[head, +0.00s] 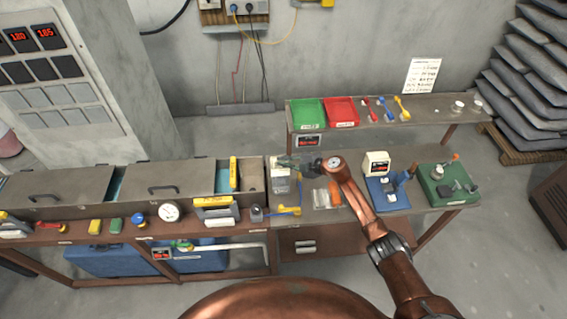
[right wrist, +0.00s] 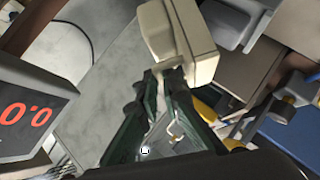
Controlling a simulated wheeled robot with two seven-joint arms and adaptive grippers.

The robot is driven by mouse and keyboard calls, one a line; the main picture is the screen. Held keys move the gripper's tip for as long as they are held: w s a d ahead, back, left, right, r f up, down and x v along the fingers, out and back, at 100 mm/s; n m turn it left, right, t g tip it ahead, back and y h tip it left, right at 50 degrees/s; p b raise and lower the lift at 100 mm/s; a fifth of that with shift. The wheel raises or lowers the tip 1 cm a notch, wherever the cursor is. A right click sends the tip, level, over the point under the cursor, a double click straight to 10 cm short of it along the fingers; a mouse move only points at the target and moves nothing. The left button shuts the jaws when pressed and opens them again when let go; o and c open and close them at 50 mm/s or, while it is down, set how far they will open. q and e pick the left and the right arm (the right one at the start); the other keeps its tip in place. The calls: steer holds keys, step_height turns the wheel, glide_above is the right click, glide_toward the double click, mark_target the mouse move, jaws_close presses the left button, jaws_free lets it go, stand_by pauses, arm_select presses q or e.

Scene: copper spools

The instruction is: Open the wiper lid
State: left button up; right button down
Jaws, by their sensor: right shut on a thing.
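The wiper box (head: 281,185), a small pale dispenser, stands on the bench just left of my right arm. In the right wrist view it is the beige box (right wrist: 178,30) at the top. My left gripper is not in view.
A small white display device (head: 376,163) and a green base (head: 448,184) stand to the right. A green tray (head: 307,113) and red tray (head: 342,111) sit on the back shelf.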

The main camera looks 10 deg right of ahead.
steer(key=shift+r, duration=0.1)
steer(key=c, duration=2.4)
jaws_free()
steer(key=v, duration=1.2)
